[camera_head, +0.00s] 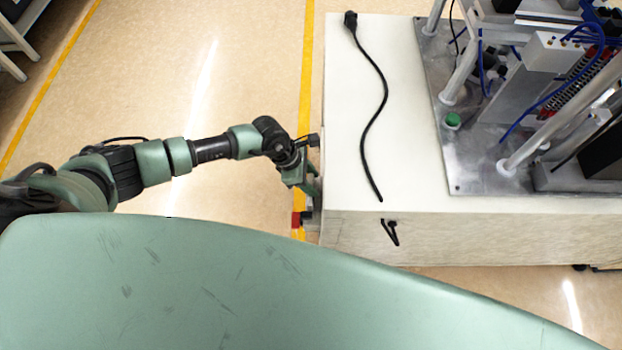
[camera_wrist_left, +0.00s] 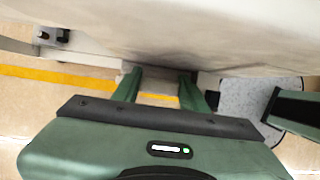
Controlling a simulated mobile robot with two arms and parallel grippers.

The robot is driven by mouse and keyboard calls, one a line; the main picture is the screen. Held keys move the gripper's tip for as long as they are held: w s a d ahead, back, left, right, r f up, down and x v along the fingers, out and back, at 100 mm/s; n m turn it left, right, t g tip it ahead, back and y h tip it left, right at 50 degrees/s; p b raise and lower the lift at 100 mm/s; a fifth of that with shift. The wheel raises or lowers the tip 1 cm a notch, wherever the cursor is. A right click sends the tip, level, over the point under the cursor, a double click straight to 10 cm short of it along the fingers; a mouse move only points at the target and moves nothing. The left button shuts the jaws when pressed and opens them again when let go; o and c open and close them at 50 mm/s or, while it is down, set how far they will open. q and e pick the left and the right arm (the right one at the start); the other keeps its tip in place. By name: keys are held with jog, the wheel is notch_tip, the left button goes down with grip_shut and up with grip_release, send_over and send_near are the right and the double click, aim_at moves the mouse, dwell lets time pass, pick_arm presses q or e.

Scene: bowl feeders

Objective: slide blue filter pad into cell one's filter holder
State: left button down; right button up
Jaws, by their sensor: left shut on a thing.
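My left gripper (camera_head: 312,188) is beside the left side of the white cabinet, low and near its front corner. In the left wrist view, the two green fingers of my left gripper (camera_wrist_left: 159,78) point at a pale surface, with a gap between them. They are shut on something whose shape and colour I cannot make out. I see no blue filter pad, and I cannot pick out cell one's filter holder. My right gripper is not in view.
The white cabinet (camera_head: 425,228) carries a metal plate (camera_head: 470,178) with a feeder machine at the right. A black cable (camera_head: 378,105) lies on the cabinet top. A small red part (camera_head: 296,219) is just below my left gripper. Floor left of the cabinet is open.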

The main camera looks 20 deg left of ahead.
pick_arm(q)
jog(key=shift+f, duration=0.2)
jog(key=shift+f+b, duration=1.45)
jog(key=shift+b, duration=0.05)
jog(key=shift+f, duration=0.2)
jog(key=shift+f+b, duration=1.25)
jog(key=c, duration=0.7)
grip_release()
jog(key=shift+r, duration=0.1)
